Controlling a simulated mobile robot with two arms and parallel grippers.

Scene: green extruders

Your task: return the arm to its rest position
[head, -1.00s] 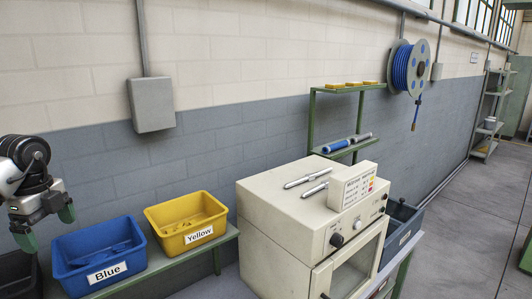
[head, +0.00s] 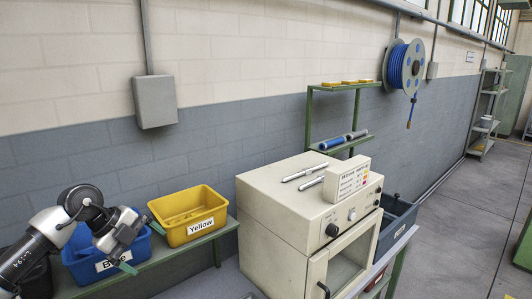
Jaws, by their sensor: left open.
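My left arm comes in from the left edge, and its left gripper (head: 141,248) hangs over the right side of the blue bin (head: 82,270). Its green fingertips are spread apart, with nothing seen between them. The arm and gripper hide much of the blue bin and part of its "Blue" label. My right gripper is not in the head view.
The yellow bin (head: 190,229) stands just right of the gripper on the green bench. A cream oven-like machine (head: 285,215) carries two metal rods on top. A dark bin (head: 397,222) stands beyond it. Open floor (head: 450,215) lies at right.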

